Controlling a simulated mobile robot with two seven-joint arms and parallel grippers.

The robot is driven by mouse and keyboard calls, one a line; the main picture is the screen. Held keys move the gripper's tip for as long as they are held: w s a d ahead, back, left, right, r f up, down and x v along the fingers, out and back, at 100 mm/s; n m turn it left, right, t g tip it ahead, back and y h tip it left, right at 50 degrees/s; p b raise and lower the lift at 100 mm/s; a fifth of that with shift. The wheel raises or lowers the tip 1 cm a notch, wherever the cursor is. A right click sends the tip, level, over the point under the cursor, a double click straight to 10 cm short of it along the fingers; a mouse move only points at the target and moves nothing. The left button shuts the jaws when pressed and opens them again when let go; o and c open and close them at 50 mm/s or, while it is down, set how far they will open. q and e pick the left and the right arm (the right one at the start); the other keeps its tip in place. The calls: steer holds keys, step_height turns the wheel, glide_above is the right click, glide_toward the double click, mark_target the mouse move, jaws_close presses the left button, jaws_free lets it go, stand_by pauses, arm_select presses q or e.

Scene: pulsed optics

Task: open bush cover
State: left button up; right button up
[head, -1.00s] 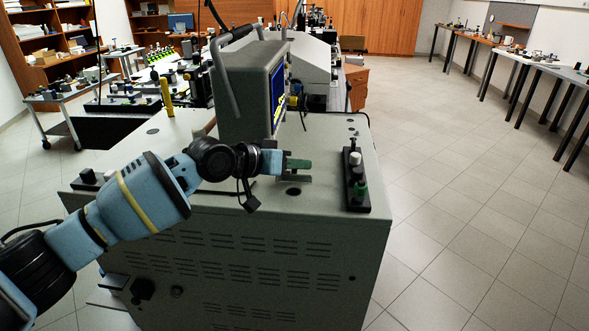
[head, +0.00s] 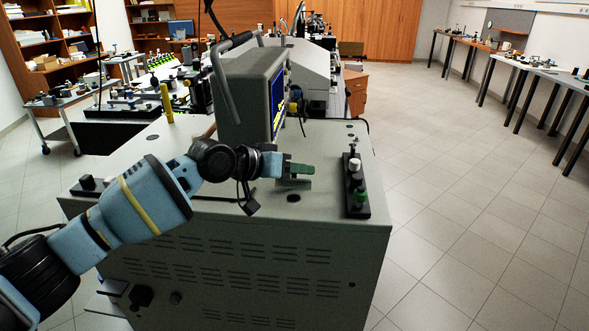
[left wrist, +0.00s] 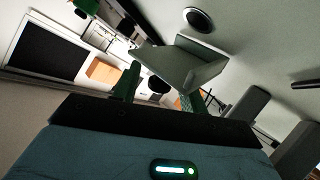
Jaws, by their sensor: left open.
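My left gripper (head: 299,169) is over the top of the grey cabinet, near its front edge, with its green fingers apart. A small grey angled plate, probably the bush cover (head: 293,184), is right by the fingertips. In the left wrist view the cover (left wrist: 186,69) lies ahead of the open fingers (left wrist: 160,90) as two flat faces meeting at an angle. Whether a finger touches it I cannot tell. A dark round hole (head: 294,198) is in the cabinet top just in front of it. My right gripper is not in view.
The cabinet (head: 250,255) carries a boxy monitor (head: 246,98) behind my gripper. A black strip with several knobs (head: 355,186) stands to the right. A yellow post (head: 166,102) is at the back left. The floor to the right is clear.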

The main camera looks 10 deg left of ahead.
arm_select(q)
steer(key=shift+a, duration=0.1)
steer(key=v, duration=0.7)
steer(key=shift+s+a+r, duration=0.2)
steer(key=shift+a, duration=0.05)
